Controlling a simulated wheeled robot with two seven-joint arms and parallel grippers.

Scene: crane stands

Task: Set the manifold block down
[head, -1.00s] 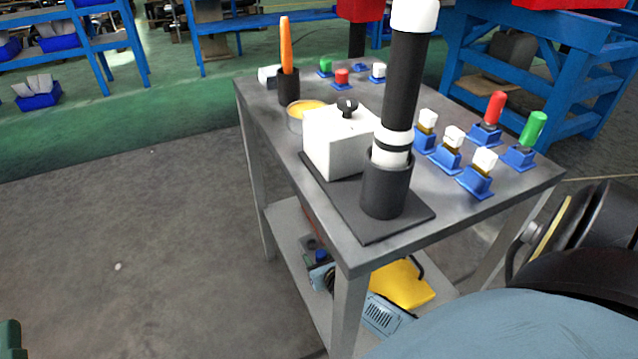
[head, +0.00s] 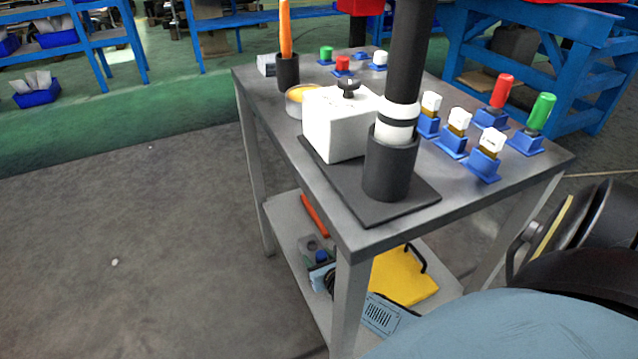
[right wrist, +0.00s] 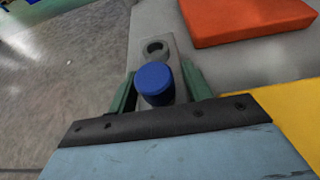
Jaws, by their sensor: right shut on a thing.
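The manifold block is a small grey piece with a round port and a blue cap. In the right wrist view the block (right wrist: 162,58) lies between the green fingers of my right gripper (right wrist: 160,90), which is shut on it. In the head view the block (head: 311,243) shows small at the left side of the cart's lower shelf (head: 284,212), with my right gripper (head: 319,268) at its near end. I cannot tell whether its underside touches the shelf. My left gripper is out of view.
An orange object (right wrist: 245,15) and a yellow one (right wrist: 295,105) lie on the shelf to the right. The cart's front leg (head: 348,305) stands close to my right gripper. The top (head: 262,95) carries a white box (head: 333,130), a black column (head: 392,170) and several blue holders.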

